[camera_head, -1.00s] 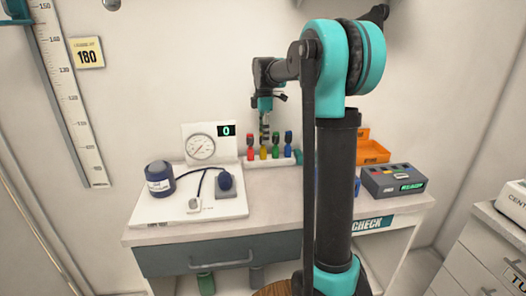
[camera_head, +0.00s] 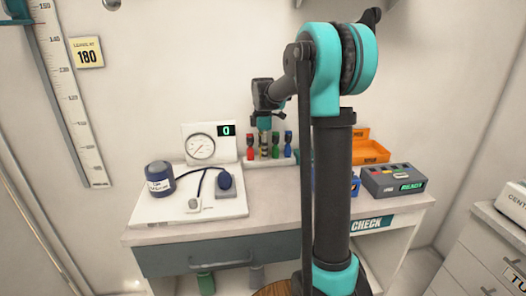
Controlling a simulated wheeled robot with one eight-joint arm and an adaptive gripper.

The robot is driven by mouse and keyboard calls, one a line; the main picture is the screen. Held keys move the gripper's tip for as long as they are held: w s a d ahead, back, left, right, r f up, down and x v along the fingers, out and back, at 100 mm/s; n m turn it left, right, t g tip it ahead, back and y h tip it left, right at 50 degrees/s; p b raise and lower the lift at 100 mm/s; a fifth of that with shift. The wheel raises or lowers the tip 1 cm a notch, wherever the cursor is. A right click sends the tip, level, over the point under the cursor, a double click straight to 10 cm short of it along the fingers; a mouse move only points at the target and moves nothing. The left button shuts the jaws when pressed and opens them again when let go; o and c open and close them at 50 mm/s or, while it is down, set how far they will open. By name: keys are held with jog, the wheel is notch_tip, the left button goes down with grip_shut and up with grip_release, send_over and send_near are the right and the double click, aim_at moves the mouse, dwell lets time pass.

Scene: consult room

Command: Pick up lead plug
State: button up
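Several coloured lead plugs stand upright in a row in a white rack (camera_head: 248,163) at the back of the desk. The red plug (camera_head: 250,149), the green plug (camera_head: 276,148) and the blue plug (camera_head: 288,145) show clearly. My gripper (camera_head: 264,152) points straight down at the yellow plug's place between red and green. It covers most of the yellow plug, and only traces of yellow show around the fingers. Whether the fingers are open or shut on it is too small to tell.
A dial gauge panel (camera_head: 201,147) and a board (camera_head: 160,209) with a dark blue cuff (camera_head: 160,180) lie left of the rack. An orange bin (camera_head: 371,149) and a grey box with coloured buttons (camera_head: 394,181) stand at the right. My arm hides part of the desk.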

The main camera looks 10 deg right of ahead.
grip_shut()
jog(key=shift+r, duration=0.1)
notch_tip(320, 180, up, 24)
dwell(1.2)
dwell(0.4)
